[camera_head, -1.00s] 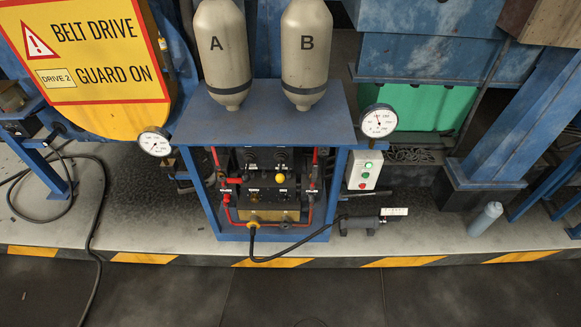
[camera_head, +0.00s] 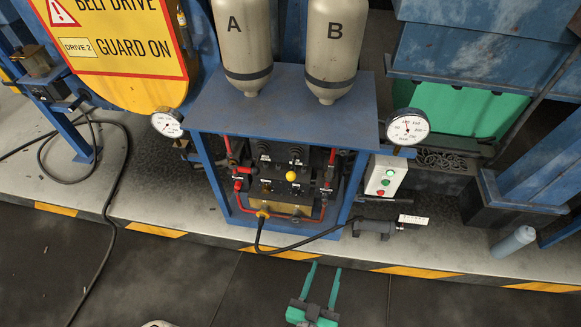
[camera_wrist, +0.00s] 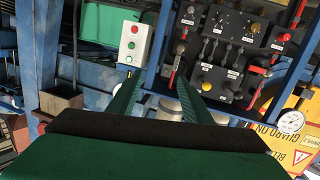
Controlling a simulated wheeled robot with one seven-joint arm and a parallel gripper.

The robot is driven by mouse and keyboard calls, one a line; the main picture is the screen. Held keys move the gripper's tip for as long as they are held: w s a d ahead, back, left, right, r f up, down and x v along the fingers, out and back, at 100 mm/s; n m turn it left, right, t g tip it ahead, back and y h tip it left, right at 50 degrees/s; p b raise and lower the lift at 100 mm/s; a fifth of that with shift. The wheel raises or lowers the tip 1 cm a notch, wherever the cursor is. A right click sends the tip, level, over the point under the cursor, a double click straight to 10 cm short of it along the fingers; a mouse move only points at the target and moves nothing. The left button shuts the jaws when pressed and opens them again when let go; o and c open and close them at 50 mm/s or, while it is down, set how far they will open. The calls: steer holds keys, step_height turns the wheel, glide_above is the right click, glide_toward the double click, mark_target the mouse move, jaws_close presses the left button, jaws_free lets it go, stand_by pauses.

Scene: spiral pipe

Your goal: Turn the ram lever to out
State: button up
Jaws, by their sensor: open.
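The valve panel (camera_head: 268,196) sits inside a blue frame under two tanks. A yellow ball knob (camera_head: 291,176) stands out near its middle, and it also shows in the wrist view (camera_wrist: 206,87). Red handles and black knobs are around it. The small labels are unreadable, so I cannot tell which control is the ram lever. My gripper (camera_head: 324,267) is open and empty, in front of and below the panel, apart from it. In the wrist view its green fingers (camera_wrist: 161,75) are spread, with the panel up and right of them.
Gauges (camera_head: 408,127) stick out on both sides of the frame. A button box (camera_head: 385,176) is at its right. A dark cylinder (camera_head: 375,229) lies on the ledge, joined by a black hose (camera_head: 290,248).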

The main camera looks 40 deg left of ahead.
steer(key=w+a+n+y, duration=0.3)
steer(key=w+a, duration=0.6)
steer(key=a, duration=0.1)
steer(key=n+g+y, duration=0.2)
steer(key=n+y, duration=0.1)
steer(key=y, duration=0.1)
glide_toward(291, 180)
steer(key=x, duration=1.5)
steer(key=shift+w, duration=0.3)
steer(key=shift+a, duration=0.1)
